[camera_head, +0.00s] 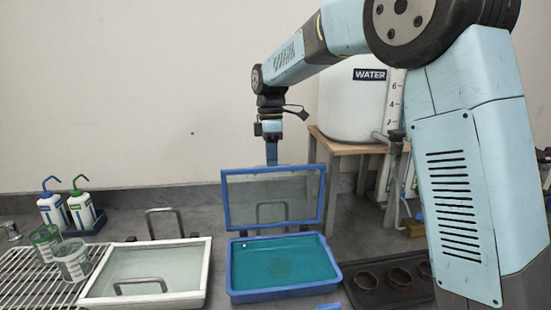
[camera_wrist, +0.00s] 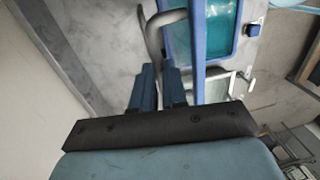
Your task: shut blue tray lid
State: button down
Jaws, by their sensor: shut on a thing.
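The blue tray (camera_head: 284,292) stands on the counter with a teal inside. Its lid, a blue frame (camera_head: 224,205) around a clear panel, stands raised, close to upright, at the tray's back edge. A grey metal loop handle shows through the panel. My gripper (camera_head: 271,156) comes down from above at the lid's top edge, and its lower part is hidden behind the lid. In the wrist view my gripper (camera_wrist: 158,72) is shut on the metal handle (camera_wrist: 151,38), beside the lid's blue frame (camera_wrist: 198,45). The tray's teal inside shows beyond.
Left of it is a white-framed tray (camera_head: 206,270) with a clear cover and handle. A wire rack (camera_head: 25,280) holds cups, and bottles (camera_head: 82,208) stand behind. A dark tray (camera_head: 362,297) of round pots is at the right, near a wooden stand (camera_head: 335,146) with a water tank (camera_head: 350,105).

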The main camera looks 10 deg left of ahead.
dwell(0.3)
jog(key=shift+d, duration=0.25)
jog(key=shift+a, duration=0.1)
jog(key=shift+s, duration=0.1)
jog(key=shift+s, duration=0.15)
